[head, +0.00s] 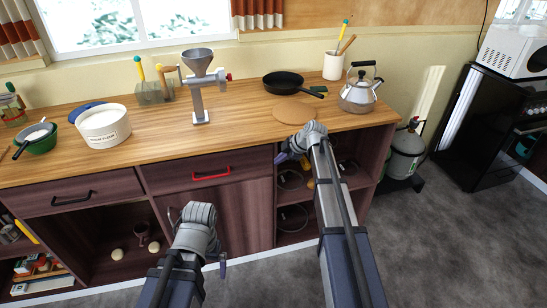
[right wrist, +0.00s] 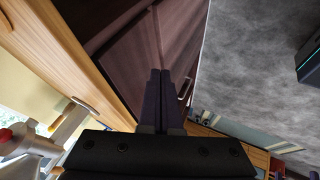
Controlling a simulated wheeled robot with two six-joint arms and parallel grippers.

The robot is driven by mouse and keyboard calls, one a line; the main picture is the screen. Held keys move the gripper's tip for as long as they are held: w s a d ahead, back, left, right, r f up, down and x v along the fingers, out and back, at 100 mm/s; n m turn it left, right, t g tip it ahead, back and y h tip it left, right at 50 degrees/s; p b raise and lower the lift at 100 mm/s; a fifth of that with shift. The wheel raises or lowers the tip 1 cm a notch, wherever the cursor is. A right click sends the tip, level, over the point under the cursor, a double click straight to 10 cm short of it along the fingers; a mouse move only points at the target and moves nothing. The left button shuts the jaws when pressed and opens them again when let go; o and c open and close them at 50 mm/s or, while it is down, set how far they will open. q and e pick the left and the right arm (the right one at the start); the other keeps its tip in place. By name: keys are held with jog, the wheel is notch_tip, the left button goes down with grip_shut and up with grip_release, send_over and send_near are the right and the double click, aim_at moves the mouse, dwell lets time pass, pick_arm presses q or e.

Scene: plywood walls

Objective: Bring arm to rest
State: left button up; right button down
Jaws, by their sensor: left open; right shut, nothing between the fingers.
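My left arm reaches in low at the left of the head view. Its gripper (head: 222,264) is mostly hidden behind its own wrist, with a small finger part showing in front of the lower cabinet; it is open. My right arm stretches forward to the counter's front edge. Its gripper (head: 284,158) hangs beside the wrist near that edge, partly hidden. In the right wrist view the two dark fingers (right wrist: 161,98) lie together, shut and empty, in front of the dark cabinet front.
The wooden counter (head: 150,145) carries a flour tub (head: 103,128), a grinder (head: 198,85), a pan (head: 284,83), a round board (head: 294,111) and a kettle (head: 359,92). Open shelves lie below. A gas cylinder (head: 405,153) stands right of the counter. The grey floor (head: 440,245) is clear.

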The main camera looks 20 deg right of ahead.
pick_arm(q)
jog(key=shift+r, duration=0.65)
pick_arm(e)
jog(key=shift+v, duration=0.8)
jog(key=s+a+f+m+g+h+p, duration=0.1)
jog(key=s+a+m+g+h+p, duration=0.2)
jog(key=s+a, duration=0.7)
jog(key=s+a+f+m+g, duration=0.15)
jog(key=s+a+m, duration=0.5)
jog(key=s, duration=0.65)
pick_arm(q)
notch_tip(320, 180, up, 3)
jog(key=shift+r+p, duration=0.2)
jog(key=shift+p, duration=0.25)
pick_arm(e)
jog(key=s+a+m+g+h, duration=0.1)
jog(key=s, duration=0.4)
jog(key=s+a+r+m+h, duration=0.1)
jog(key=s+m+h, duration=0.1)
jog(key=s, duration=0.3)
jog(key=shift+s+a+r+g, duration=0.2)
jog(key=shift+a+r+g, duration=0.1)
jog(key=shift+g, duration=0.05)
